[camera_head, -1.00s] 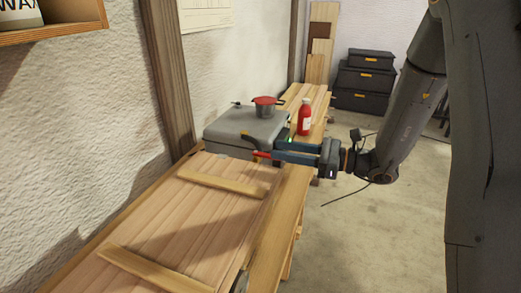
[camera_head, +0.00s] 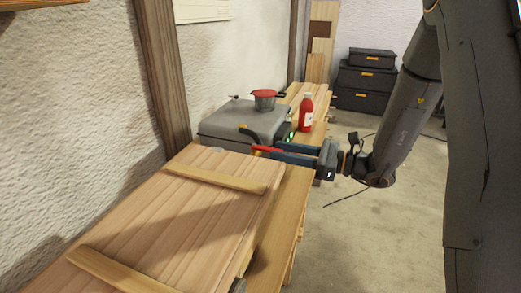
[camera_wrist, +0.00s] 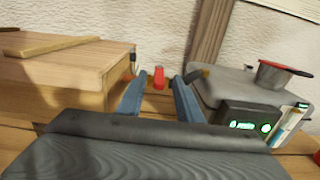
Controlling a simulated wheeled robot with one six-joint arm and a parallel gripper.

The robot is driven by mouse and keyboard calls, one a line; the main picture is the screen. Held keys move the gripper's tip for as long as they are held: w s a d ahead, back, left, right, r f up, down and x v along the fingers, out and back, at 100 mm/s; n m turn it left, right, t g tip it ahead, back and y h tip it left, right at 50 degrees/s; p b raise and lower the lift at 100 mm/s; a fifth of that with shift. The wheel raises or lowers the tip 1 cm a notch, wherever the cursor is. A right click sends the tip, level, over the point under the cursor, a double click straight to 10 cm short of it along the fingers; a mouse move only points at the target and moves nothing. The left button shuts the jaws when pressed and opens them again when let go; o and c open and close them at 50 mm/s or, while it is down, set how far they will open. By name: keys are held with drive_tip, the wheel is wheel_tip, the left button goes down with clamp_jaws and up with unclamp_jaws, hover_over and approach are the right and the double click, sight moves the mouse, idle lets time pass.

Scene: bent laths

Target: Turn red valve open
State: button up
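The red valve (camera_head: 267,149) is a small red handle low beside the grey steam box (camera_head: 222,120), at the box's near right corner. In the wrist view the red valve (camera_wrist: 158,78) stands upright between my two blue fingers, a little beyond their tips. My gripper (camera_head: 277,152) is open, with its fingers pointing toward the valve from the right. In the wrist view my gripper (camera_wrist: 158,90) shows a clear gap between the fingers. I cannot tell whether a finger touches the valve. The valve's base is mostly hidden.
A dark lever (camera_head: 250,134) sits on the box close by the valve. A plank-topped wooden box (camera_head: 180,205) fills the near bench.

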sight(260, 146)
drive_tip(key=p+x, duration=0.2)
drive_tip(key=x, duration=0.5)
drive_tip(key=shift+a, duration=0.15)
clamp_jaws()
